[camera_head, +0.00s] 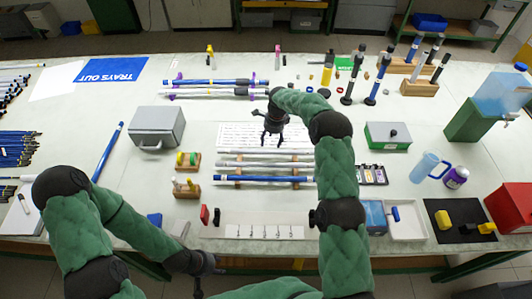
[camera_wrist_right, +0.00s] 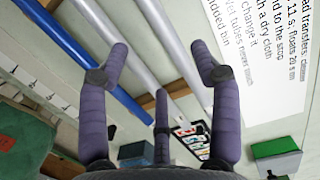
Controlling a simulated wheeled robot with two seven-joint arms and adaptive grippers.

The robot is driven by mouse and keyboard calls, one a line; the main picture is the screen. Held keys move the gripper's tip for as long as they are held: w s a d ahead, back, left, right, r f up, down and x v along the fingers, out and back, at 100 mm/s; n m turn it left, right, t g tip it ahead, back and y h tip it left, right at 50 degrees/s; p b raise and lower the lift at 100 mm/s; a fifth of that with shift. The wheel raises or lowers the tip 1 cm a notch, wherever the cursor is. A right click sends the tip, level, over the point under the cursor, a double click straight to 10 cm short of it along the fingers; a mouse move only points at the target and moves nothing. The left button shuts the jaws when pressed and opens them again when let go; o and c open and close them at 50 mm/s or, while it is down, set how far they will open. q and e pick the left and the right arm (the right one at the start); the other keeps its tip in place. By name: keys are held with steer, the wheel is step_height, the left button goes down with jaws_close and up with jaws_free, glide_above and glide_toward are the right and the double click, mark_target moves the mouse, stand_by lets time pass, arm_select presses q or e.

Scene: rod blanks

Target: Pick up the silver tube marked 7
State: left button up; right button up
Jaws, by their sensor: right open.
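Two silver tubes (camera_head: 240,164) and a blue tube (camera_head: 232,180) lie side by side across wooden supports at the middle of the table. In the right wrist view, the silver tubes (camera_wrist_right: 108,40) run diagonally beside the blue tube (camera_wrist_right: 62,45). I cannot read a 7 on any tube. My right gripper (camera_head: 270,137) is above the printed sheet, just behind the silver tubes. Its fingers (camera_wrist_right: 160,65) are spread apart with nothing between them.
A printed sheet (camera_head: 235,134) lies behind the tubes. More tubes (camera_head: 215,82) rest on a rack behind. A numbered strip (camera_head: 264,231) lies in front.

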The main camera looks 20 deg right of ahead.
mark_target(268, 152)
steer(key=shift+w+a+f, duration=0.1)
steer(key=shift+a+f, duration=0.1)
steer(key=shift+f, duration=1.15)
steer(key=shift+w+a+f, duration=0.1)
steer(key=shift+a+f, duration=0.05)
steer(key=shift+f, duration=1.25)
steer(key=shift+a+f, duration=0.2)
steer(key=shift+f, duration=1.15)
steer(key=c, duration=1.3)
